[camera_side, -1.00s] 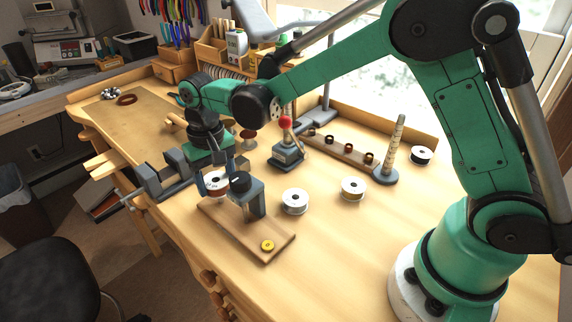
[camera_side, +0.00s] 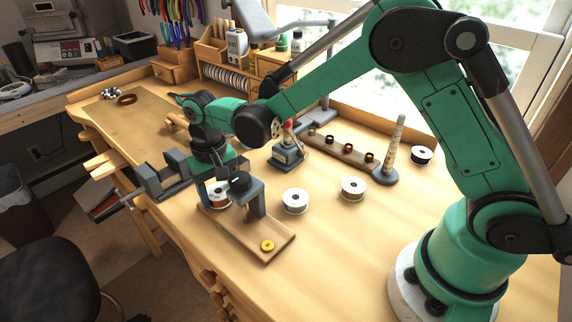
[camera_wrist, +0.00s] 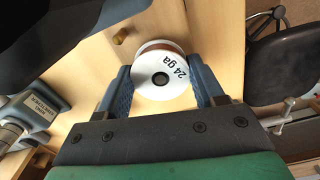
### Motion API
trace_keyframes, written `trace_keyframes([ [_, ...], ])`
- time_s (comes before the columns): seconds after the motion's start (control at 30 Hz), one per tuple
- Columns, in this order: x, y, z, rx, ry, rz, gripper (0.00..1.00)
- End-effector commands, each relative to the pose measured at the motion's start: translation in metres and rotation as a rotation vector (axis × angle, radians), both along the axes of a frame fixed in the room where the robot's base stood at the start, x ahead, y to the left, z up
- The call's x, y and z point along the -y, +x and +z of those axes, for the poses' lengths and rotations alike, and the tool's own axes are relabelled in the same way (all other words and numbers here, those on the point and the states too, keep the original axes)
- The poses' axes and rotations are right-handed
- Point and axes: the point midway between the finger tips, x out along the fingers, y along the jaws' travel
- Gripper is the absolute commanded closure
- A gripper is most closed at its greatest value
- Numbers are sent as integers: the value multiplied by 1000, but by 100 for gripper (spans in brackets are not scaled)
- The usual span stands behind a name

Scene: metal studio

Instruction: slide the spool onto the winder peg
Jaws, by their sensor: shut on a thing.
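My gripper (camera_wrist: 166,88) is shut on a spool (camera_wrist: 165,75) with white flanges, copper-coloured wire and a "24 ga" label. One blue-grey finger is on each side of it.
A grey vise (camera_side: 160,178) is close on the left, at the bench edge. Two white spools (camera_side: 295,201) (camera_side: 353,189) stand right of the winder. A red-tipped tool stand (camera_side: 288,155) and a ring-topped rack (camera_side: 345,150) are behind.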

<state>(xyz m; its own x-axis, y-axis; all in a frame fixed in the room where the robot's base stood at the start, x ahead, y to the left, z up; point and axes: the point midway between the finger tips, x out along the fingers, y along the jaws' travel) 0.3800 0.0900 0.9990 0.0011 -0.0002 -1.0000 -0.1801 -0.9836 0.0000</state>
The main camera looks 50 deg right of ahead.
Motion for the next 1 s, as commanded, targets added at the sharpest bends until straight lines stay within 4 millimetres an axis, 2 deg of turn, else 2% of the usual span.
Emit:
trace_keyframes([
  [0.37, 0, 0, -3, 0, 0, 0, 91],
  [0.4, 0, 0, -3, 0, 0, 0, 36],
  [0.5, 0, 0, -3, 0, 0, 0, 7],
  [0.53, 0, 0, -3, 0, 0, 0, 2],
  [0.83, 0, 0, -2, 0, 0, 0, 2],
  [1.0, 0, 0, 18, 0, 0, 0, 2],
])
